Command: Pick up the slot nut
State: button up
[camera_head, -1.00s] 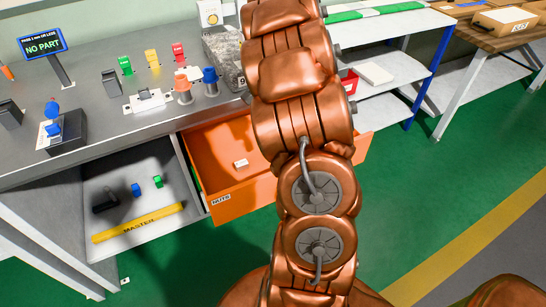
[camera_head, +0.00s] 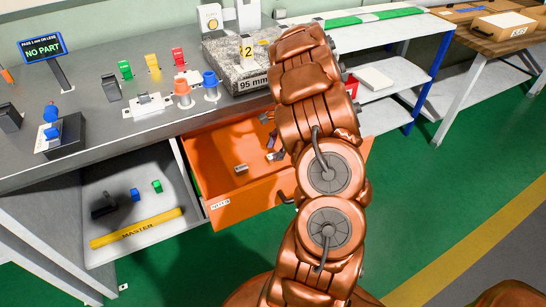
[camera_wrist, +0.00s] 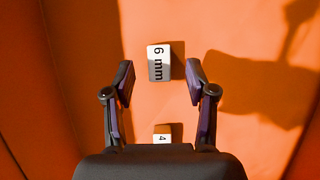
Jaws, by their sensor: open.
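Two slot nuts lie on the orange floor of the open drawer. In the wrist view, the one marked "6 mm" (camera_wrist: 158,62) has a white and grey face and lies between and just beyond the fingertips. The other, marked "4" (camera_wrist: 162,133), is closer to the gripper body, partly cut off by it. My gripper (camera_wrist: 160,72) is open, with a finger on each side of the "6 mm" nut and a gap to both. In the head view, one small nut (camera_head: 241,168) shows on the drawer floor; my gripper is mostly hidden behind my arm.
The orange drawer (camera_head: 250,197), labelled NUTS, has walls around the nuts. Above it is the grey bench with a stone block (camera_head: 235,65), coloured pieces and a NO PART sign (camera_head: 43,47). A shelf with a yellow MASTER bar (camera_head: 137,228) is left of the drawer.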

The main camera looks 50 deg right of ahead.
jog(key=shift+x, duration=1.15)
jog(key=shift+c, duration=0.3)
grip_shut()
